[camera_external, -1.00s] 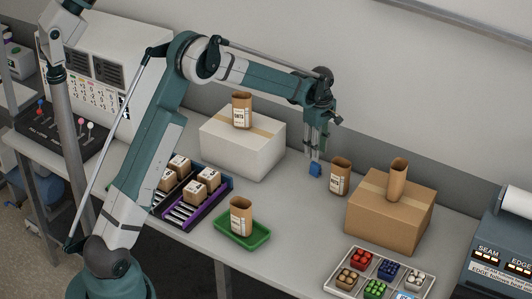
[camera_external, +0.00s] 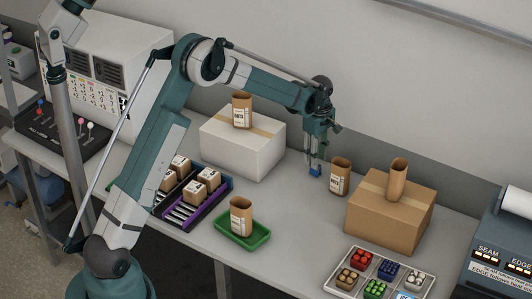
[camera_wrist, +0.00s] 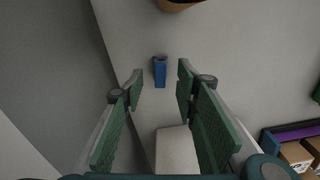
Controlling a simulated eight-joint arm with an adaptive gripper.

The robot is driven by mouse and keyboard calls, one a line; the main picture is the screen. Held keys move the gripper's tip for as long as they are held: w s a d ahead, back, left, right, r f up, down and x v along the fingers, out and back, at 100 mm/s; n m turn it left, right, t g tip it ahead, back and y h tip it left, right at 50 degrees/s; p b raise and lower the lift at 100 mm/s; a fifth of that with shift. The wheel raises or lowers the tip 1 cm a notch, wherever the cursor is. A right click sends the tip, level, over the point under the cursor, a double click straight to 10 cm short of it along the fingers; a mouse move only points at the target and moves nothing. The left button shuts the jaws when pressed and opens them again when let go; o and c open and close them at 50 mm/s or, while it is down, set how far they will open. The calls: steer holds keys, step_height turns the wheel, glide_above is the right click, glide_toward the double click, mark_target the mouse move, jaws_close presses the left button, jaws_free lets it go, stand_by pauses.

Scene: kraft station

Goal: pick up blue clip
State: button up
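The blue clip (camera_external: 315,172) stands on the grey table between the white box and a brown paper bag. In the wrist view the clip (camera_wrist: 160,72) shows as a small upright blue block between my fingertips, with a gap on each side. My gripper (camera_external: 315,165) points down over the clip, its fingertips close to it. In the wrist view my gripper (camera_wrist: 161,76) is open and empty. The exact height of the fingertips against the clip is hard to tell.
A white box (camera_external: 240,146) with a paper bag (camera_external: 242,110) on top is at left. A paper bag (camera_external: 340,177) stands close on the right, then a cardboard box (camera_external: 390,215) with another bag. A green tray (camera_external: 257,243) and a sectioned tray (camera_external: 337,285) are in front.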

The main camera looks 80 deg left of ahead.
steer(key=shift+f, duration=2.05)
steer(key=shift+c, duration=0.3)
steer(key=c, duration=0.8)
